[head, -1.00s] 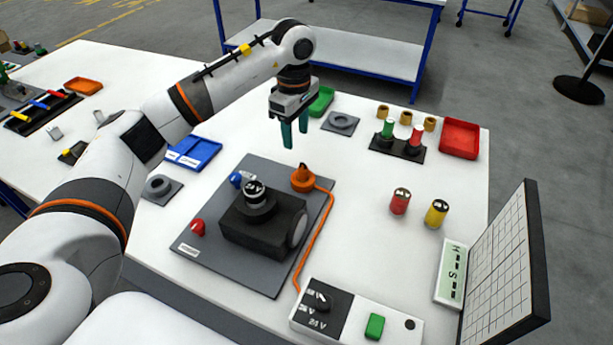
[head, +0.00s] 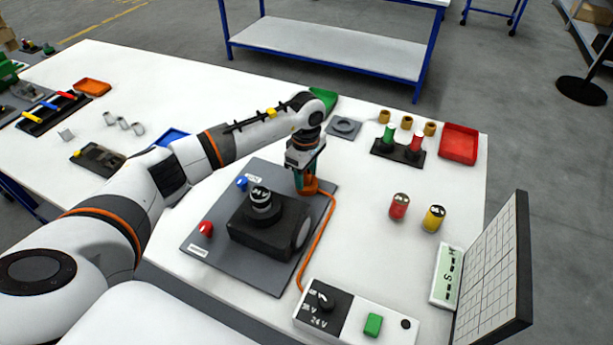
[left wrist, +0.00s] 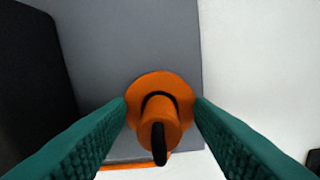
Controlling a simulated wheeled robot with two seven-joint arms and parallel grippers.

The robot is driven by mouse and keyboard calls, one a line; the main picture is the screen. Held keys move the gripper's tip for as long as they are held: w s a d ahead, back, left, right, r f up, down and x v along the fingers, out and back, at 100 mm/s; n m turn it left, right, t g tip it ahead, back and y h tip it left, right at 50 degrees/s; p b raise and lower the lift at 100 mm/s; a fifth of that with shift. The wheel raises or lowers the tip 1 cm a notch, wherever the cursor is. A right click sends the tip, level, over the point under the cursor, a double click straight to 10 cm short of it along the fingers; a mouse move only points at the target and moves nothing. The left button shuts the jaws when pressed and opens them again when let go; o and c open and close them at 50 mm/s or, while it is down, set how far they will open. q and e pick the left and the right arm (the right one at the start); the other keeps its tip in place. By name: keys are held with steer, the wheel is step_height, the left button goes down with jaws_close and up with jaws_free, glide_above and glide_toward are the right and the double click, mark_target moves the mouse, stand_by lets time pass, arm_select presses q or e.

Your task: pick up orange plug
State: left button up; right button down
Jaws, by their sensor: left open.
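The orange plug (head: 309,187) stands on the grey plate (head: 222,262), at its far right corner, with an orange cable (head: 318,240) running from it. My left gripper (head: 305,184) is lowered over the plug, with its green fingers pointing down. In the left wrist view the plug (left wrist: 160,112) sits between the two green fingers of my left gripper (left wrist: 160,118), which is open. The fingers are very close to the plug's wide round flange on both sides; I cannot tell whether they touch it. My right gripper is not in view.
A black block with a ribbed knob (head: 265,230) stands on the plate close to the plug. Blue (head: 241,183) and red (head: 206,229) plugs stand at its left. The cable leads to a 24 V box (head: 355,320) in front. Free table lies right of the plate.

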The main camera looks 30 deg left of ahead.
arm_select(q)
jaws_close()
